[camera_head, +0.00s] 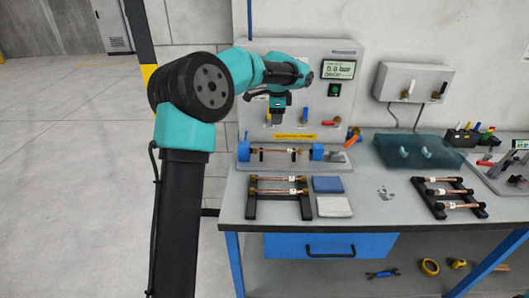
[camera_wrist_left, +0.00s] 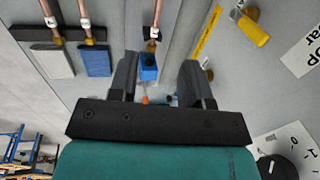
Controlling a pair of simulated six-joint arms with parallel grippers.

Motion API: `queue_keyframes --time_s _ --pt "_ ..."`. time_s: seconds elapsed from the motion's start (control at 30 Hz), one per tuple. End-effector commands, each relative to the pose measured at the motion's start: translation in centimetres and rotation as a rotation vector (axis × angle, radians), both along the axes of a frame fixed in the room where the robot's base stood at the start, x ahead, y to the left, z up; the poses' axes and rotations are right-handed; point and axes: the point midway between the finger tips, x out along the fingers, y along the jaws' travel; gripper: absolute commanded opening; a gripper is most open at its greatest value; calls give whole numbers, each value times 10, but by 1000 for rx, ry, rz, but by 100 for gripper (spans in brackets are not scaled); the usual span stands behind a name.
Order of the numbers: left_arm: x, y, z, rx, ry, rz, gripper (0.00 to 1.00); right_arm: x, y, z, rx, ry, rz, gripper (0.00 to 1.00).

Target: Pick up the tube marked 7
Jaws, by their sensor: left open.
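Copper tubes with small white labels lie on the bench. Two tubes (camera_head: 268,179) (camera_head: 270,191) lie across the black left rack (camera_head: 251,208). One tube (camera_head: 268,151) is held in a fixture with blue end clamps (camera_head: 316,151). Several tubes (camera_head: 440,192) lie on the right rack (camera_head: 436,208). The labels are too small to read, so I cannot tell which is 7. My left gripper (camera_head: 278,117) is above and behind the fixture. In the wrist view its fingers (camera_wrist_left: 158,78) are apart and empty, with a blue clamp (camera_wrist_left: 148,68) seen between them. My right gripper is not visible.
A gauge panel (camera_head: 310,85) stands behind the fixture. A translucent blue tray-like cover (camera_head: 430,154) sits mid-bench. The bench between the racks (camera_head: 370,205) is mostly clear.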

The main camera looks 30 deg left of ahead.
Motion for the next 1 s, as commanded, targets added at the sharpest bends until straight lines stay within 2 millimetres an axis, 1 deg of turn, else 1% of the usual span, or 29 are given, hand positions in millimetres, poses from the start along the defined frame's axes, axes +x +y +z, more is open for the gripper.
queue_keyframes --time_s 0.33,0.47,0.57,1.0 --pt "0 1 -1 2 1 -5 44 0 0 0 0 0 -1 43" --pt "2 2 -11 1 3 -5 44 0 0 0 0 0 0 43" --pt "4 3 -25 1 4 -5 44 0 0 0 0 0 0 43" --pt "16 11 -98 1 4 -4 44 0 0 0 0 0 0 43"
